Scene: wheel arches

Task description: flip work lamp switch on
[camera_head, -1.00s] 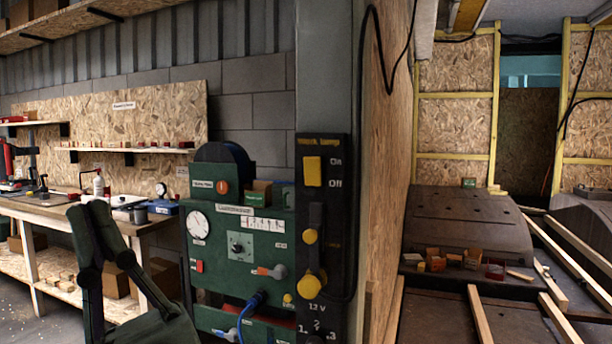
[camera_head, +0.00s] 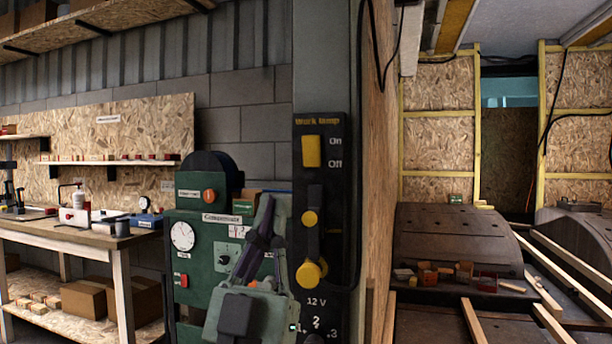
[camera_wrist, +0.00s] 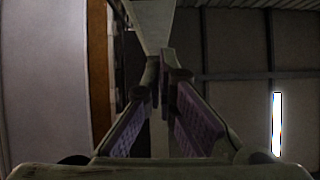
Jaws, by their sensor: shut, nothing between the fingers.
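The work lamp switch (camera_head: 312,151) is a yellow rocker near the top of a tall black panel (camera_head: 340,215), with "On" above "Off" printed to its right. I cannot tell which way the rocker is tipped. My gripper (camera_head: 267,205) is shut and empty, fingers pointing up. In the head view it appears below and left of the switch, in front of the green cabinet, apart from the switch in the picture. In the wrist view the gripper's fingertips (camera_wrist: 167,65) are close together; the switch cannot be made out there.
Lower on the black panel are a yellow-knobbed lever (camera_head: 311,270) and "12 V" markings. The green cabinet (camera_head: 190,265) with gauge and knobs stands left of the panel. A workbench (camera_head: 75,236) is farther left.

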